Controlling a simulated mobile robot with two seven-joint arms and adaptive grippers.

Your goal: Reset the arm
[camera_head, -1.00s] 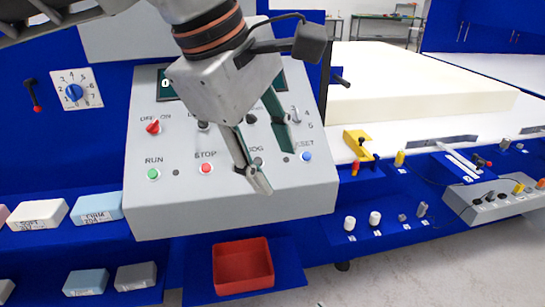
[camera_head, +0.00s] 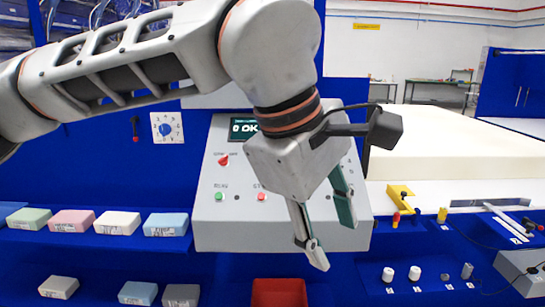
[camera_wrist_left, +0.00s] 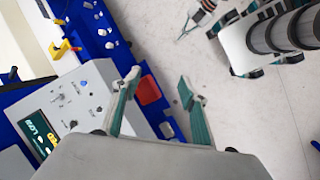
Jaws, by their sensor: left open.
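My left gripper (camera_head: 333,243) is open and empty, its two fingers pointing down in front of the right part of the grey control console (camera_head: 228,205). In the left wrist view, its fingers (camera_wrist_left: 160,82) stand wide apart with nothing between them. My left arm reaches in from the left across the top of the head view and hides part of the console. The console has a lit display (camera_head: 242,128), a red knob (camera_head: 224,160), a green button (camera_head: 219,196) and a red button (camera_head: 262,196).
Foam blocks, green (camera_head: 30,218), pink (camera_head: 72,221), cream (camera_head: 117,223) and blue (camera_head: 166,225), lie on the left shelf, with several more below. A red bin (camera_head: 279,293) sits below the console. A large cream slab (camera_head: 430,140) and a yellow clamp (camera_head: 400,196) are at right.

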